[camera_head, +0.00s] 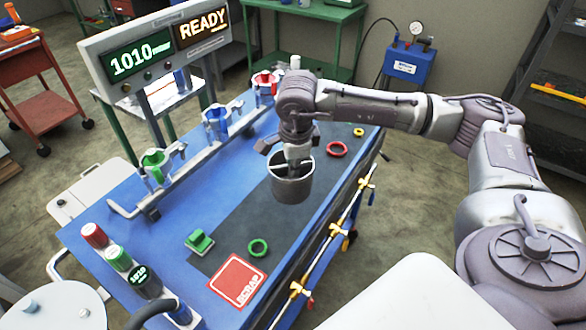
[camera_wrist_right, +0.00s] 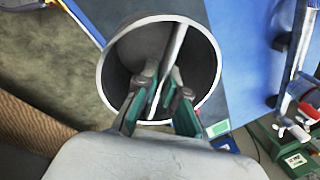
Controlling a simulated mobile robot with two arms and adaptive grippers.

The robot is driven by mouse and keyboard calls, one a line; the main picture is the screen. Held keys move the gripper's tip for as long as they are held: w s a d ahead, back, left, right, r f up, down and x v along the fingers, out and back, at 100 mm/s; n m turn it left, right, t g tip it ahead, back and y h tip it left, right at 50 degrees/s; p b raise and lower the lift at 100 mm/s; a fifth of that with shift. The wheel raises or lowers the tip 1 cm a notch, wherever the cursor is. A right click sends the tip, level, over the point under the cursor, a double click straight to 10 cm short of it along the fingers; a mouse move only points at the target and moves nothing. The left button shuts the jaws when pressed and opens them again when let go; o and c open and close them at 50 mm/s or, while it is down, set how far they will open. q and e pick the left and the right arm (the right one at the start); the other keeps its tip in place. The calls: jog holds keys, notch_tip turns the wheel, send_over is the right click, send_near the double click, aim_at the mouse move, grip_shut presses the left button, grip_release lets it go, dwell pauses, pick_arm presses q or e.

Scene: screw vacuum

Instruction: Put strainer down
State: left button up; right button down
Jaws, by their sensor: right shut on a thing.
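The strainer (camera_head: 291,188) is a grey cylindrical pot with an open top and a bar across it. My right gripper (camera_head: 297,158) is shut on that bar from above. In the head view the strainer shows over the dark mat (camera_head: 235,218) on the blue table, near the table's right edge; I cannot tell whether its bottom touches. In the right wrist view the strainer's rim (camera_wrist_right: 104,70) surrounds the fingertips (camera_wrist_right: 160,88), which are closed on the bar. My left gripper is not in view.
Red (camera_head: 337,149), yellow (camera_head: 359,132) and green (camera_head: 258,248) rings lie on the table. A green block (camera_head: 200,241) and a red SCRAP square (camera_head: 238,281) lie nearer. Green (camera_head: 156,165), blue (camera_head: 216,122) and red (camera_head: 264,86) holders line the left side. A READY display (camera_head: 203,29) stands behind.

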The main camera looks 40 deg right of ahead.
jog(key=w, duration=0.1)
jog(key=w+d+f, duration=0.1)
jog(key=shift+w+d+f, duration=0.25)
jog(key=shift+w+f, duration=0.15)
jog(key=shift+w+d+f, duration=0.15)
jog(key=shift+w+f, duration=0.05)
jog(key=shift+w, duration=0.05)
jog(key=shift+f+p, duration=0.25)
jog(key=shift+p, duration=0.1)
notch_tip(320, 180, down, 4)
jog(key=shift+d+r+p, duration=0.1)
jog(key=shift+r+p, duration=0.05)
jog(key=shift+p, duration=0.35)
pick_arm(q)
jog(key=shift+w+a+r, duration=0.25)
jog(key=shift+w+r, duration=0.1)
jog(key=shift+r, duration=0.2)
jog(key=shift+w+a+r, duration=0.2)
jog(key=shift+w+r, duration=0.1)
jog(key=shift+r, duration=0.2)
pick_arm(e)
jog(key=c, duration=1.7)
grip_release()
jog(key=shift+f, duration=0.2)
jog(key=o, duration=0.4)
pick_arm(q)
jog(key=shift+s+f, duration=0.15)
pick_arm(e)
jog(key=shift+o, duration=0.2)
jog(key=shift+r, duration=0.1)
